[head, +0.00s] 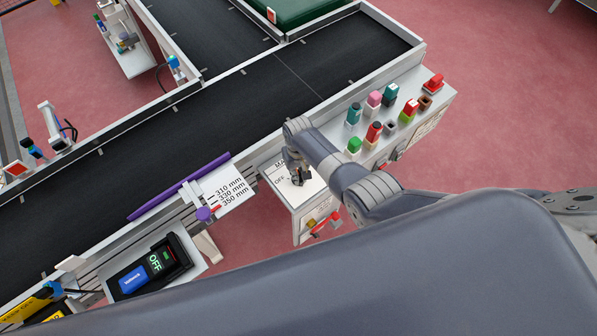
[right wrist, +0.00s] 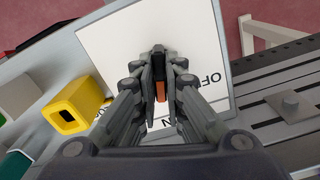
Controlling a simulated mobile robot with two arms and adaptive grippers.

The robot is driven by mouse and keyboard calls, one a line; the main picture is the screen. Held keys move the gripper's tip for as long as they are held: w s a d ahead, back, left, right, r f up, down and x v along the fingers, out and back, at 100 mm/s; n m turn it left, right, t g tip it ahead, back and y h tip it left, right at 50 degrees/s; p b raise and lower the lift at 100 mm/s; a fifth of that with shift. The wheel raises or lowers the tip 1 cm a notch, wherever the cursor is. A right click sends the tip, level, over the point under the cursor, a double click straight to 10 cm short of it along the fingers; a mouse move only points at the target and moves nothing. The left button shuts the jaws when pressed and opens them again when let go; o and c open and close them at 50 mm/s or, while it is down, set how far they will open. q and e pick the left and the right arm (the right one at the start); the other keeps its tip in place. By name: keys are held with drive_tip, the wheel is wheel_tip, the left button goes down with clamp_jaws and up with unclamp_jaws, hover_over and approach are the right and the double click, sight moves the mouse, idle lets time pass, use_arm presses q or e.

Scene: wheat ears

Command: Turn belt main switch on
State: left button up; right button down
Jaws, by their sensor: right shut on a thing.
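The belt main switch is a pale box (head: 305,212) with a white label plate (right wrist: 212,42) on top, beside the conveyor. "MA" and "OFF" can be read on the plate in the head view; the rest is hidden by my right gripper (head: 298,178). In the right wrist view my right gripper (right wrist: 160,62) points at the plate, its fingers close together on the switch handle (right wrist: 161,92), of which a narrow dark and orange strip shows between them. The handle's exact setting is hard to tell. My left gripper is not in view.
A black conveyor belt (head: 215,117) runs behind the box. A panel of coloured buttons (head: 374,132) stands right of it. A red-handled part (head: 328,223) is on the box's front. A display reading OFF (head: 156,262) and a purple bar (head: 180,187) are at left.

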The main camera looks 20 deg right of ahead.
drive_tip(key=m, duration=0.5)
drive_tip(key=shift+m+p, duration=0.3)
idle(0.4)
drive_tip(key=c, duration=1.7)
unclamp_jaws()
drive_tip(key=shift+r, duration=0.1)
wheel_tip(320, 180, up, 12)
drive_tip(key=shift+f, duration=0.1)
